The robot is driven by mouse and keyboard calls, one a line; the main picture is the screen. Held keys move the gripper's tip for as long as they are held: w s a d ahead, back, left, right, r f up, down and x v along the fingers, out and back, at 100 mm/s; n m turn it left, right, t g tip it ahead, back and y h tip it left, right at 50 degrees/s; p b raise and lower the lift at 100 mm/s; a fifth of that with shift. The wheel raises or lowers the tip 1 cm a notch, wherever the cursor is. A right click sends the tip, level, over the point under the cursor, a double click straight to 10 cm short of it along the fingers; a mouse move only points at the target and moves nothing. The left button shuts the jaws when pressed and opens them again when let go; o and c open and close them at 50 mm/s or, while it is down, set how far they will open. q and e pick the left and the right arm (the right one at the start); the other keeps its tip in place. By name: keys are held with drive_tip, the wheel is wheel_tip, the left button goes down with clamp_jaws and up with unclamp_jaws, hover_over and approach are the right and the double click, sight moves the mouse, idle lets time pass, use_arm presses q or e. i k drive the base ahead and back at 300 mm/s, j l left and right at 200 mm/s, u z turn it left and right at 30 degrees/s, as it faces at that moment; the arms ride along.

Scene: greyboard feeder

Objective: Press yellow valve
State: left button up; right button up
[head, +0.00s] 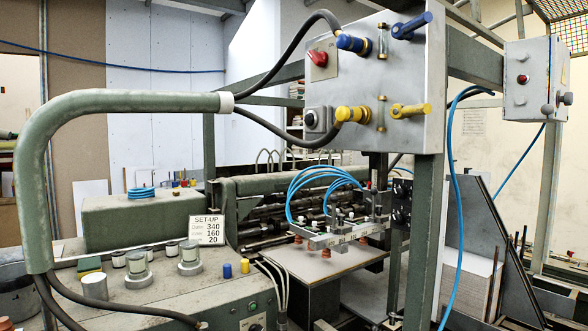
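A grey metal control box (385,80) hangs on a frame at the upper middle right. A yellow valve (353,114) sticks out of its lower left face, with a black hose running to it. A second yellow part, a lever-like handle (410,110), sits to its right, pointing right. I cannot tell which of the two is the one named. Neither of my grippers is in view.
Above are a blue fitting (353,43), a blue handle (411,25) and a red knob (319,58). A thick green pipe (130,101) arches at left. Suction bars (340,236) with blue hoses stand below. Another grey box (538,82) hangs at right.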

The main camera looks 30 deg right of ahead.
sight(398, 111)
drive_tip(key=z, duration=1.4)
